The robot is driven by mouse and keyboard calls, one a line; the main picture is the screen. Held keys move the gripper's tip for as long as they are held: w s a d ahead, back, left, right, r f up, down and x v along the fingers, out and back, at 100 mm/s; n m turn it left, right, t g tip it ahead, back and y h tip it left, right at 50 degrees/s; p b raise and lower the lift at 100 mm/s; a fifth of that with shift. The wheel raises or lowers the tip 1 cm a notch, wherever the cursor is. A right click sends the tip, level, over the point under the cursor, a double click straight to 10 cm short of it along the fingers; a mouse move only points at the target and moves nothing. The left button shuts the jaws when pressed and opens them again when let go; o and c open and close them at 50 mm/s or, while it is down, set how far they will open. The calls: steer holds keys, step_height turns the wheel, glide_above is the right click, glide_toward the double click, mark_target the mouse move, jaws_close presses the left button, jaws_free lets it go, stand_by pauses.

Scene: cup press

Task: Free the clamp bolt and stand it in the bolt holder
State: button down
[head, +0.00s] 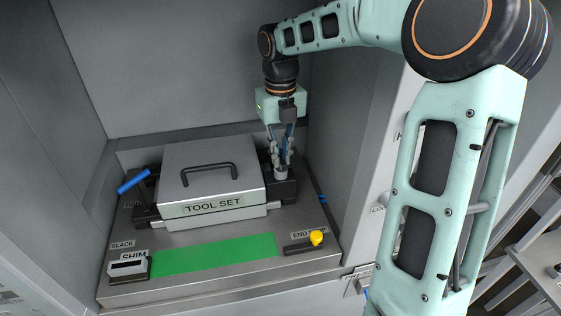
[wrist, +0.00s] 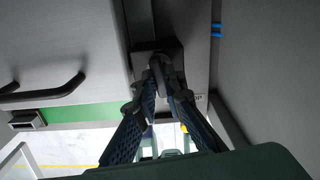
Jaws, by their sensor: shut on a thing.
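My gripper (head: 281,160) points down over the black clamp block (head: 287,192) at the right side of the tool set box. Its fingers are shut on a small grey round part, which looks like the clamp bolt (head: 281,173). In the wrist view the fingertips (wrist: 166,95) close around the bolt (wrist: 157,72), above the dark block. I cannot tell whether the bolt still sits in the block or is clear of it. I cannot make out a bolt holder for certain in either view.
The grey tool set box (head: 210,178) with a black handle stands left of my gripper. A blue lever (head: 133,181) is at far left. In front lie a green strip (head: 215,254), a shim box (head: 128,267) and a yellow-knobbed end stop (head: 316,238). Cabinet walls (head: 345,150) stand close at right.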

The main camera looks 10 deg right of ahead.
steer(key=shift+s+n+p, duration=0.2)
steer(key=shift+n+p, duration=0.2)
steer(key=shift+p, duration=0.95)
